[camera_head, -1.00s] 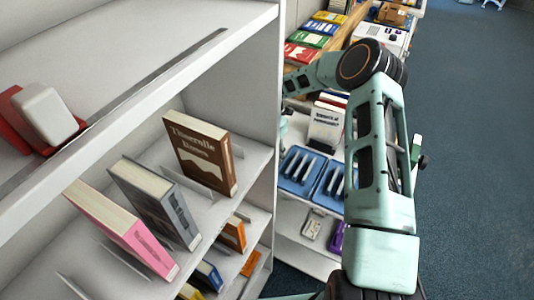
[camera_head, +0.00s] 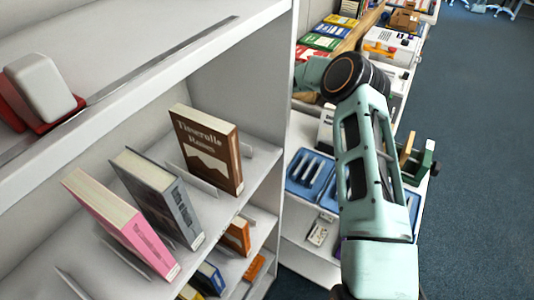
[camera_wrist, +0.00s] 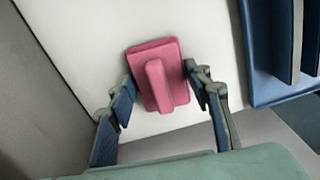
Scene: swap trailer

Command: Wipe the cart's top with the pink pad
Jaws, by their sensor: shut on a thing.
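The pink pad (camera_wrist: 158,85), a flat block with a raised ridge along its middle, shows in the wrist view between the two fingers of my gripper (camera_wrist: 161,77). My gripper is shut on it, with a finger at each side. The white cart top (camera_wrist: 85,40) lies under the pad; I cannot tell whether the pad touches it. In the head view the white top (camera_head: 303,125) shows past the shelf, partly covered by my arm. The pad and gripper are hidden there.
Blue trays (camera_head: 300,172) stand on the white top; a blue tray edge (camera_wrist: 262,92) lies right of the pad in the wrist view. A white bookcase (camera_head: 270,100) with several books stands close on the left. Open carpet (camera_head: 480,150) lies to the right.

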